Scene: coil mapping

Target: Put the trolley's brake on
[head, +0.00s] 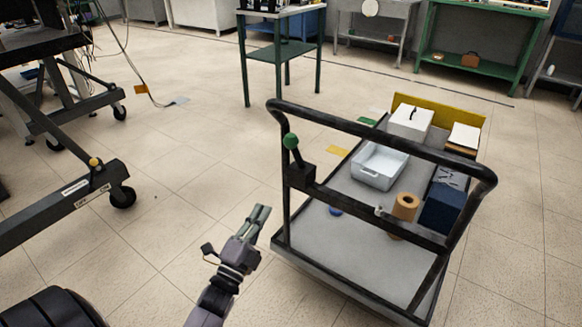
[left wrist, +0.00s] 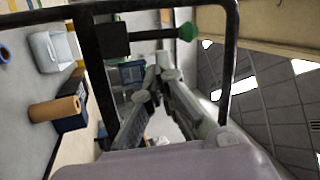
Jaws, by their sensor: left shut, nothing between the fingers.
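The trolley (head: 335,262) stands right of centre in the head view, with a black tubular push handle (head: 380,133). A lever with a green knob (head: 290,141) rises from a black block (head: 301,176) on the handle's left upright. In the left wrist view the green knob (left wrist: 187,31) is at the top, beside the black block (left wrist: 112,40). My left gripper (head: 262,212) is shut and empty, left of and below the lever in the head view, apart from the knob. Its fingers (left wrist: 157,78) also show in the left wrist view. My right gripper is out of view.
The trolley carries a white bin (head: 378,166), a brown roll (head: 404,207), a dark blue box (head: 441,207) and a white box (head: 411,121). A black wheeled frame (head: 65,205) marked OFF and ON stands at left. Floor between it and the trolley is clear.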

